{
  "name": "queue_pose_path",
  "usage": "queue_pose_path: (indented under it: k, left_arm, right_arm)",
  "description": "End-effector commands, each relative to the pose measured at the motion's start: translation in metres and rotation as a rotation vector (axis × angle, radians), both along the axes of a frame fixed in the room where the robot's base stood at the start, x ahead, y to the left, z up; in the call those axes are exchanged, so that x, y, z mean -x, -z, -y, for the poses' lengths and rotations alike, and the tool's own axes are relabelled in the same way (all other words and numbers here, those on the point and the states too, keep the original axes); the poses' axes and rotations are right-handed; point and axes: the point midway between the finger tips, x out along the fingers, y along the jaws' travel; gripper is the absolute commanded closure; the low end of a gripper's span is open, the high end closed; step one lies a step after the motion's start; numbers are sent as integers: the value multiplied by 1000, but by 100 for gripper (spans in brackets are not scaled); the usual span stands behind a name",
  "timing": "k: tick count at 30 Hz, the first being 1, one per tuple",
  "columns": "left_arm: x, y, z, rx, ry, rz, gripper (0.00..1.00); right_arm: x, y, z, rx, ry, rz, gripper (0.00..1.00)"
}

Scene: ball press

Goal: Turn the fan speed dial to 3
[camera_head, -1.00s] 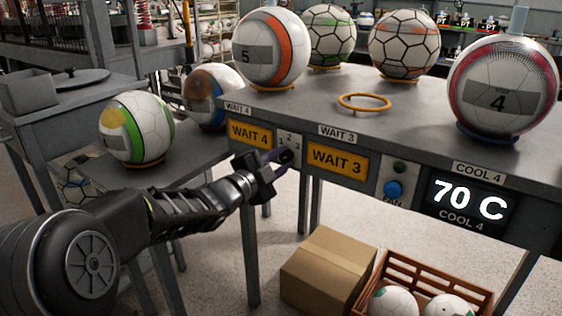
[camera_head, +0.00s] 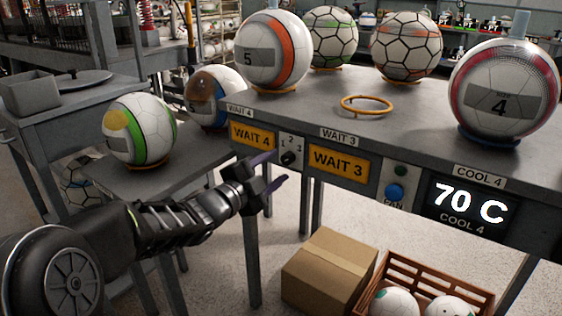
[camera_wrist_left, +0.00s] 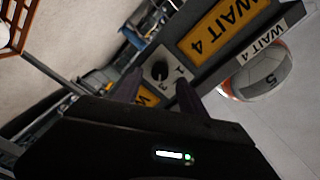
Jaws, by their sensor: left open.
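The fan speed dial is a small black knob (camera_head: 288,158) on a pale plate marked 1, 2, 3, between the WAIT 4 and WAIT 3 signs on the table's front. It also shows in the left wrist view as a dark round knob (camera_wrist_left: 159,71) just beyond the fingertips. I cannot tell for certain which number it points to. My left gripper (camera_head: 278,167) is open, with its purple fingers apart, a little in front of and below the dial, and holds nothing. In the left wrist view the two fingers (camera_wrist_left: 158,88) stand on either side below the knob. My right gripper is not in view.
A blue FAN button (camera_head: 395,192) and a 70 C display (camera_head: 468,205) are to the right on the table front. Several balls stand on the table (camera_head: 330,128). A cardboard box (camera_head: 328,270) and a crate (camera_head: 430,275) with balls are on the floor below.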

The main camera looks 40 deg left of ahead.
Motion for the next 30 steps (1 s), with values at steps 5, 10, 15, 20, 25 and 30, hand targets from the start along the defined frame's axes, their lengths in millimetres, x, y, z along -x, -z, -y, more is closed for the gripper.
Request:
queue_pose_path:
  k: [5, 10, 15, 20, 25, 30]
  left_arm:
    - [29, -3, 0, 0, -2, 1, 51]
    - [40, -1, 0, 0, 0, 0, 51]
    - [40, 0, 1, 1, 1, 1, 51]
    - [40, 0, 1, 1, 1, 1, 51]
    - [40, 0, 1, 1, 1, 0, 51]
    - [40, 3, -6, 69, -29, -12, 51]
  right_arm:
    - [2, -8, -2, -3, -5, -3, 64]
    - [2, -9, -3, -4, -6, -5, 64]
    - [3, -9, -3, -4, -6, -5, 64]
    - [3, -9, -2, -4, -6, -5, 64]
    - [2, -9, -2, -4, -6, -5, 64]
    - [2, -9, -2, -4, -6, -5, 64]
